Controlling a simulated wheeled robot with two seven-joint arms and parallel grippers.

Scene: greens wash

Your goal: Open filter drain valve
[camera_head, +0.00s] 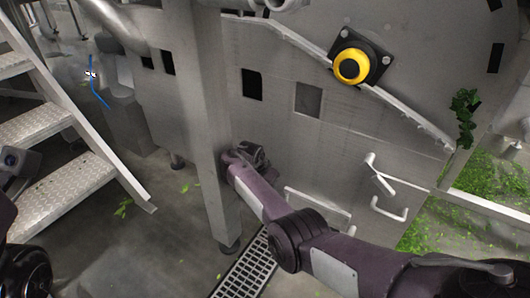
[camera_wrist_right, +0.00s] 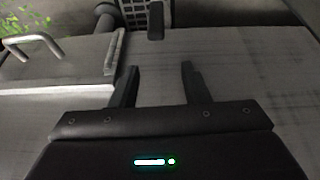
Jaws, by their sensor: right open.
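My right arm reaches in from the lower right of the head view. Its gripper (camera_head: 247,154) is beside the grey upright post, in front of the metal machine wall, and its fingers are hard to make out there. In the right wrist view the gripper (camera_wrist_right: 160,78) is open, with nothing between its two dark fingers. A short dark bar (camera_wrist_right: 155,20) lies beyond the fingertips, apart from them; I cannot tell whether it is the drain valve's handle. No other part is clearly the valve. Dark parts of my left arm show at the left edge; its gripper is not seen.
A yellow-and-black button (camera_head: 351,67) is on the machine wall. Metal steps (camera_head: 62,187) stand at left, and the post (camera_head: 207,120) rises near my gripper. A floor grate (camera_head: 243,272) lies below. Bent handles (camera_head: 389,209) stick out at right. Greens (camera_head: 493,180) lie scattered at right.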

